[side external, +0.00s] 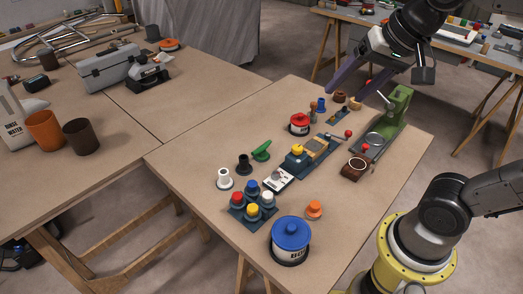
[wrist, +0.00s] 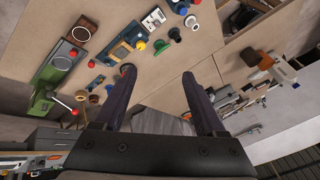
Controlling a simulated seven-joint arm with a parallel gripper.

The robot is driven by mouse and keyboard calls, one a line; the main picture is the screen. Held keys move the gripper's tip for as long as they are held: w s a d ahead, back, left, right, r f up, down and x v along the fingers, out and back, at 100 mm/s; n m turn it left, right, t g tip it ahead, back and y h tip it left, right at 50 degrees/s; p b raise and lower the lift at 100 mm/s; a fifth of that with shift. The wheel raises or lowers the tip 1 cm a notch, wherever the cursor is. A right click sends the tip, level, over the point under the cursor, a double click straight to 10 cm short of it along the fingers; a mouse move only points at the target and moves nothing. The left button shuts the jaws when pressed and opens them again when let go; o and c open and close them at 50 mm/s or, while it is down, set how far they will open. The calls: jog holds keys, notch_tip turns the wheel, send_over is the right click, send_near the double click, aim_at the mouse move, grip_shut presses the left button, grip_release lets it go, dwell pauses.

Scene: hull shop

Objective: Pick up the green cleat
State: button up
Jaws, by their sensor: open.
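The green cleat (side external: 261,151) lies on the wooden workbench, left of the blue-based device with a yellow knob (side external: 297,150). In the wrist view the green cleat (wrist: 175,35) is small, above and ahead of the fingertips. My gripper (side external: 358,95) is open and empty, held above the far right part of the bench, well away from the cleat. In the wrist view my gripper's two dark fingers (wrist: 158,74) are spread with nothing between them.
A black part (side external: 244,164) and a white part (side external: 224,177) stand beside the cleat. A red-lidded can (side external: 299,124), a blue-lidded can (side external: 290,239) and a green press (side external: 394,106) also stand on the bench.

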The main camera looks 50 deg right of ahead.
jog(key=w+m+g, duration=0.1)
jog(key=w+m, duration=0.4)
jog(key=w, duration=0.6)
jog(key=m+g, duration=0.4)
jog(key=g, duration=0.1)
send_over(262, 147)
notch_tip(262, 147, down, 28)
jog(key=shift+w+a+f, duration=0.1)
jog(key=shift+f, duration=3.05)
grip_shut()
jog(key=shift+r, duration=0.1)
